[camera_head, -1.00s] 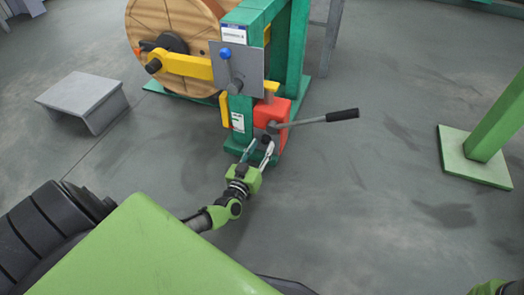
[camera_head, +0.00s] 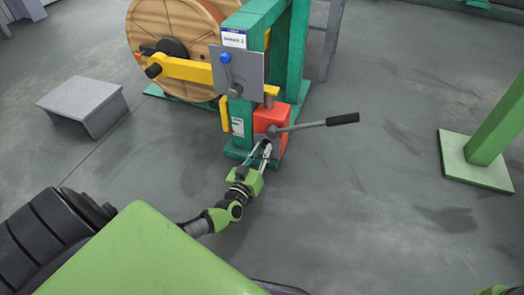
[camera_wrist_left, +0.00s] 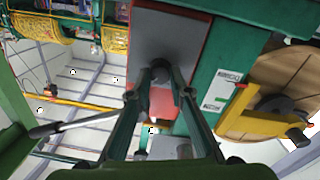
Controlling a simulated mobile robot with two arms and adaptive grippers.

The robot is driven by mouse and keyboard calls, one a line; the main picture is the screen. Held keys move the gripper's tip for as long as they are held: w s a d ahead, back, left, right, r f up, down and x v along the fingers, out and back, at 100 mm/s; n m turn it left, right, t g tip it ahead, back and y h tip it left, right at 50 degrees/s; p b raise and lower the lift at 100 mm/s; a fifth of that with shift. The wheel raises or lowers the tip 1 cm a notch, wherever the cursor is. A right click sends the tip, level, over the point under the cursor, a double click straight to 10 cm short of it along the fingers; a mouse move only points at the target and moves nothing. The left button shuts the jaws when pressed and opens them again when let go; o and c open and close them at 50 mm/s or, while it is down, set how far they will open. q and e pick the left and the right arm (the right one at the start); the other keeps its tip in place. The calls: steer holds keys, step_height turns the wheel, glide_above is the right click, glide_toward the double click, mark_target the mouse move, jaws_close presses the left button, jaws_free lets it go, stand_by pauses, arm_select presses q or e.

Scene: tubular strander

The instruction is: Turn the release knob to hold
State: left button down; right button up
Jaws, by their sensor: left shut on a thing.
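The red box (camera_head: 270,118) sits low on the green post in the head view. A small dark knob (camera_wrist_left: 160,68) sticks out from the box's grey face in the left wrist view. My left gripper (camera_head: 260,152) is at the box's near side, and its two fingertips are closed on the knob from both sides. The fingers hide part of the knob, and I cannot read any mark for its setting.
A long lever (camera_head: 318,123) with a black grip reaches right from the red box. Above are a grey plate (camera_head: 238,68) with a blue knob, a yellow arm (camera_head: 188,66) and a wooden reel (camera_head: 165,22). A grey step (camera_head: 82,100) stands left.

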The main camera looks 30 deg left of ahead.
arm_select(q)
steer(key=n, duration=0.4)
steer(key=shift+f, duration=0.15)
steer(key=n+b, duration=0.1)
steer(key=n, duration=0.3)
steer(key=shift+n, duration=0.3)
steer(key=n+b, duration=0.1)
steer(key=n, duration=0.3)
steer(key=shift+n+y, duration=0.3)
steer(key=shift+y, duration=0.1)
steer(key=shift+n+b, duration=0.55)
steer(key=shift+n, duration=1.65)
steer(key=c, duration=1.8)
jaws_free()
steer(key=shift+c, duration=0.2)
